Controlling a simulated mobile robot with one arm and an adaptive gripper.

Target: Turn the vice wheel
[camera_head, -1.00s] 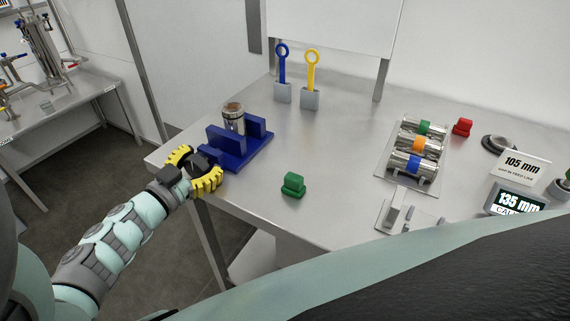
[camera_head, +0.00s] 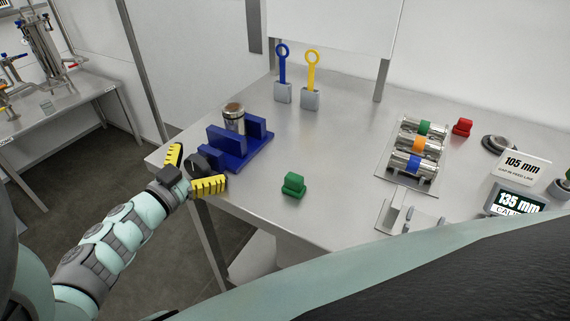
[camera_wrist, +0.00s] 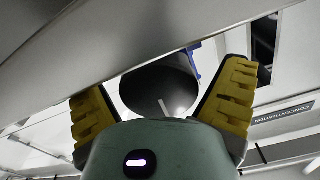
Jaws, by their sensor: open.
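The blue vice (camera_head: 236,150) stands at the table's left front edge and has a metal cylinder with a brown top (camera_head: 234,117) between its jaws. The dark vice wheel (camera_head: 205,163) is at the vice's near end, partly hidden by my gripper. My gripper (camera_head: 198,168) has its yellow fingers spread open on either side of the wheel. In the wrist view, the wheel (camera_wrist: 150,88) is a dark round disc with a light peg, lying between the open fingers. Gaps show between the wheel and both fingers.
The table edge (camera_wrist: 150,50) runs close above the gripper in the wrist view. A green block (camera_head: 293,185) sits right of the vice. Blue and yellow ring-handled tools (camera_head: 312,72) stand behind. A rack of banded cylinders (camera_head: 417,150) is farther right.

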